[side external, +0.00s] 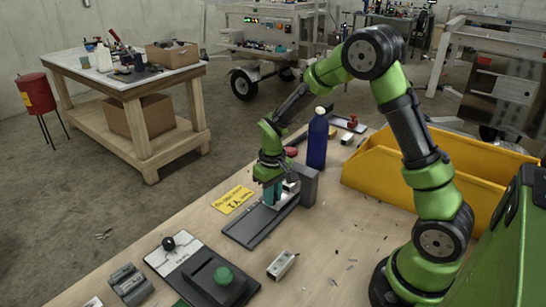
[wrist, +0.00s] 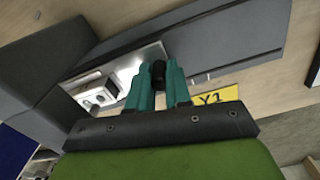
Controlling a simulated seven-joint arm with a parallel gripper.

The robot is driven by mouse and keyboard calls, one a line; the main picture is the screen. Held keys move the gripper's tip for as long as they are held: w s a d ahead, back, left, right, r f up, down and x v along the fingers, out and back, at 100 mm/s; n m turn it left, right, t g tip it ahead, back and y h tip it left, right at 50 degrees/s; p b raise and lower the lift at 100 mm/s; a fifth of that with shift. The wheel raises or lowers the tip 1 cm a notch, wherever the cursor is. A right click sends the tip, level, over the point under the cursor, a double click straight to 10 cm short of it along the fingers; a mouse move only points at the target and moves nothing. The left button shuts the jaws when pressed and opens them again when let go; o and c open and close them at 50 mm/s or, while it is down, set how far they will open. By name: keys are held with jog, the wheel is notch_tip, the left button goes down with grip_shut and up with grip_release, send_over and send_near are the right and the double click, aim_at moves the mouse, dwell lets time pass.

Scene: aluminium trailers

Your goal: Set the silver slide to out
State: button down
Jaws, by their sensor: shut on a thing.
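The silver slide (wrist: 122,72) is a bright flat plate with a small black knob (wrist: 158,70) and a white block on it. It lies on a dark grey rail (side external: 250,229), which also shows in the wrist view (wrist: 225,45). The slide is at the rail end beside a grey upright block (side external: 308,187), seen large at the left of the wrist view (wrist: 35,50). My gripper (side external: 272,196) is over the slide, pointing down. Its teal fingers (wrist: 158,84) are shut on the black knob. In the side view the fingers partly hide the slide.
A yellow label (side external: 233,199) lies beside the rail. A blue bottle (side external: 317,140) stands behind the block, and a yellow bin (side external: 384,172) is at the right. A green button box (side external: 212,279), a black-knobbed plate (side external: 160,258) and a small silver box (side external: 281,265) are in front.

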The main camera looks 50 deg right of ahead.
jog(key=a, duration=1.4)
jog(key=shift+a, duration=0.2)
jog(key=c, duration=1.1)
grip_release()
jog(key=shift+o, duration=0.2)
jog(key=shift+d+r, duration=0.1)
notch_tip(320, 180, up, 17)
